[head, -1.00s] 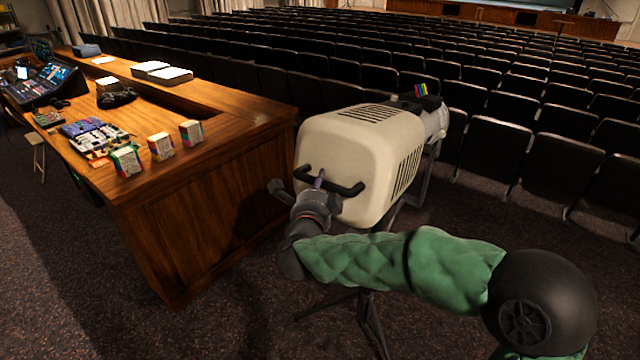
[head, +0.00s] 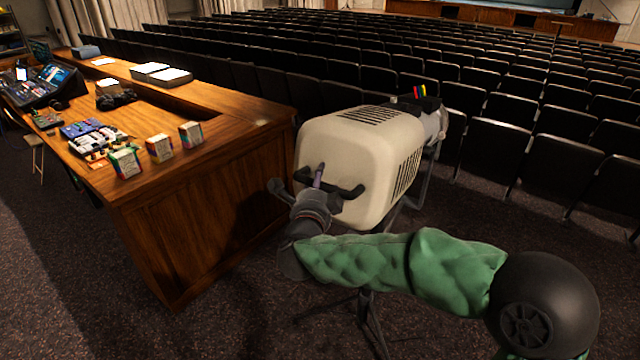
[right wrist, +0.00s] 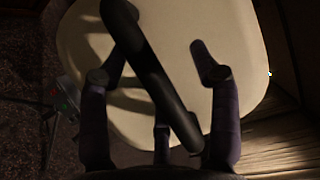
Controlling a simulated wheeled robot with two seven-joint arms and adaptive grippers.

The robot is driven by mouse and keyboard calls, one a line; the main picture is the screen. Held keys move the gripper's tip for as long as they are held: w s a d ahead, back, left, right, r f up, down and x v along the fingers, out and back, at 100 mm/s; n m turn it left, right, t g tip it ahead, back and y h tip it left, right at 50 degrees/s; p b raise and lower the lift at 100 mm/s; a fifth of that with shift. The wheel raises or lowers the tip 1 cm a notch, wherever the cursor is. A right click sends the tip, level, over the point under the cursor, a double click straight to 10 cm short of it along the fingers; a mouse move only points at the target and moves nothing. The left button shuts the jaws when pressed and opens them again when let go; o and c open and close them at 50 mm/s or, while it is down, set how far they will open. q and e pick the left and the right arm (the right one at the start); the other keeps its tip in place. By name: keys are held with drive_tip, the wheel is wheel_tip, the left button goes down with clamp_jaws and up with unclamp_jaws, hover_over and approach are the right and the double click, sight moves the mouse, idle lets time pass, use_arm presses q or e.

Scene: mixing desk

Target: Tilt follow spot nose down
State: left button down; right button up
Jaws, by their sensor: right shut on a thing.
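The follow spot (head: 375,145) has a cream housing with dark vent slots. Its rear faces me and its nose points away toward the seats. A black bar handle (head: 346,191) crosses its rear. My right gripper (head: 317,182) is at this handle, with one purple finger showing above the bar. In the right wrist view the handle (right wrist: 150,70) passes between the fingers of the gripper (right wrist: 160,78), which is shut on it, with the cream housing (right wrist: 180,25) behind. The far finger is mostly hidden in the head view. My left gripper is not in view.
A wooden desk (head: 215,210) stands close on the left, bearing small boxes (head: 160,147) and a mixing console (head: 42,83). Rows of dark seats (head: 550,165) lie behind and right. The spot's stand legs (head: 368,320) reach the carpet beneath my arm.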

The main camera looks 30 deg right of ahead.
drive_tip(key=shift+s+r, duration=0.1)
drive_tip(key=shift+r, duration=0.1)
drive_tip(key=v, duration=1.1)
drive_tip(key=shift+s+a+f, duration=0.2)
drive_tip(key=shift+s+a, duration=0.1)
